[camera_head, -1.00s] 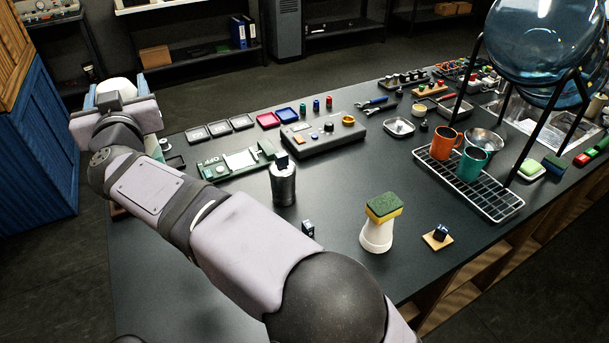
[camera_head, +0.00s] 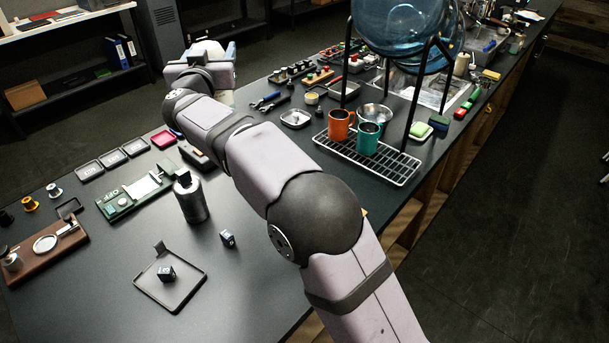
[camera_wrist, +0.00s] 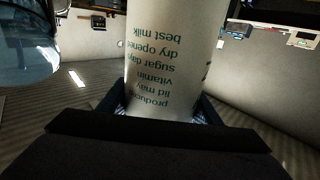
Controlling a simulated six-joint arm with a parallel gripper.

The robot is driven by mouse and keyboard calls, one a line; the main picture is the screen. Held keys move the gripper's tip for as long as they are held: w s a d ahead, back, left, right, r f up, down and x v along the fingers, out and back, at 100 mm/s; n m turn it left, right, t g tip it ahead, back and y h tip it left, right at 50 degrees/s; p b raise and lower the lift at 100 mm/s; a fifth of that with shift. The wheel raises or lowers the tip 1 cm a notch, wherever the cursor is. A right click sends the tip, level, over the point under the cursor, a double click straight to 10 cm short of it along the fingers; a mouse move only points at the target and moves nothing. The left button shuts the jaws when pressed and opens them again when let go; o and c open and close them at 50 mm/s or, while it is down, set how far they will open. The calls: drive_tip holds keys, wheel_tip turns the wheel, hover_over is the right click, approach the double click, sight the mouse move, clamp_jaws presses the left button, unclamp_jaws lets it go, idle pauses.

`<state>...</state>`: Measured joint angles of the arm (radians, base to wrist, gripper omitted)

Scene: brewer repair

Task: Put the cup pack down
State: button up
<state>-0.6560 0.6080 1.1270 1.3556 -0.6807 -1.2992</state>
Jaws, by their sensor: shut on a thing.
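The cup pack is a pale cylinder with green printed text, upside down in the wrist view (camera_wrist: 172,50). My gripper (camera_wrist: 163,112) is shut on it, with one finger on each side. In the head view my gripper (camera_head: 207,76) is beyond the far edge of the bench or over it; I cannot tell which.
The dark bench (camera_head: 120,255) has free room at the front. A metal cylinder (camera_head: 192,200) and a tray (camera_head: 170,285) stand there.

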drive_tip(key=w+d+m+g+h, duration=0.1)
drive_tip(key=w+d+m+h, duration=0.2)
drive_tip(key=d, duration=0.9)
drive_tip(key=w+d+m+h, duration=0.2)
drive_tip(key=w+d+h, duration=0.15)
drive_tip(key=d, duration=0.75)
wheel_tip(320, 180, down, 21)
drive_tip(key=p, duration=0.2)
drive_tip(key=shift+s, duration=0.45)
drive_tip(key=shift+f, duration=0.15)
drive_tip(key=o, duration=1.6)
drive_tip(key=shift+n, duration=0.3)
drive_tip(key=shift+c, duration=0.2)
drive_tip(key=shift+o, duration=0.7)
